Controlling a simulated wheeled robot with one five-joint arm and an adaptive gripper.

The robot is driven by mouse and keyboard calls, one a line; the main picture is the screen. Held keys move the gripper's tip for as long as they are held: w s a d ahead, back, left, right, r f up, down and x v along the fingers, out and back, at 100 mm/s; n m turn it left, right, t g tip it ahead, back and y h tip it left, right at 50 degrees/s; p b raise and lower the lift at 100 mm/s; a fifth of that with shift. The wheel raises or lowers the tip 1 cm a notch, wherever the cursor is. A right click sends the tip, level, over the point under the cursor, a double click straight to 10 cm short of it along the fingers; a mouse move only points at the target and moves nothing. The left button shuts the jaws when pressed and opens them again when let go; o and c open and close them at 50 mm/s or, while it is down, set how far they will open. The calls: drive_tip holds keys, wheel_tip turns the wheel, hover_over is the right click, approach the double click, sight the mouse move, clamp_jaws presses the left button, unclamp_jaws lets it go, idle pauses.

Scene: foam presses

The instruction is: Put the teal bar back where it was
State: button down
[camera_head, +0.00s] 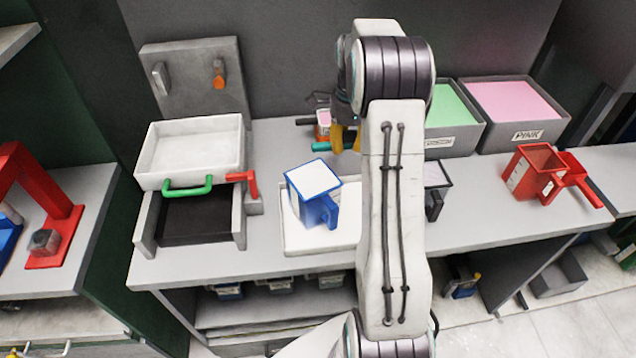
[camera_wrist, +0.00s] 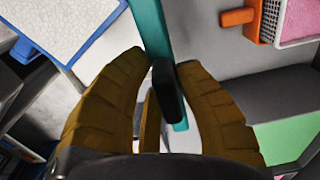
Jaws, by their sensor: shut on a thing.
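The teal bar (camera_head: 320,146) sticks out to the left of my gripper (camera_head: 346,138) above the worktop, behind the blue jug. In the wrist view the teal bar (camera_wrist: 149,25) runs from the top edge down between the yellow-brown fingers of my gripper (camera_wrist: 164,68). The fingers are shut on the bar. A dark block (camera_wrist: 167,92) sits at the grip and covers part of the bar; I cannot tell whether it belongs to it. My arm hides the far end of the bar in the head view.
A blue jug (camera_head: 314,190) with white contents stands on a white plate (camera_head: 292,237). Left is a press with a white tray (camera_head: 190,152) and green handle (camera_head: 187,188). Behind are green (camera_head: 452,105) and pink (camera_head: 513,100) bins. A red jug (camera_head: 533,172) stands right.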

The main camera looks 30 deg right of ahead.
drive_tip(key=d+b, duration=0.1)
drive_tip(key=s+d+f, duration=0.1)
drive_tip(key=d+f+b, duration=0.1)
drive_tip(key=shift+s+d+f+b, duration=0.15)
drive_tip(key=shift+s+d+b, duration=0.05)
drive_tip(key=shift+s+b, duration=0.15)
drive_tip(key=w+a+f, duration=0.2)
drive_tip(key=w, duration=0.1)
drive_tip(key=w+a+f+p, duration=0.1)
drive_tip(key=w+a+f, duration=0.1)
drive_tip(key=w+a+f+p, duration=0.1)
drive_tip(key=w+a+f, duration=0.2)
drive_tip(key=shift+w+a, duration=0.1)
drive_tip(key=shift+w, duration=0.2)
drive_tip(key=shift+f+p, duration=0.35)
drive_tip(key=shift+f, duration=1.65)
drive_tip(key=shift+f, duration=0.1)
drive_tip(key=shift+f, duration=0.1)
drive_tip(key=c, duration=1)
unclamp_jaws()
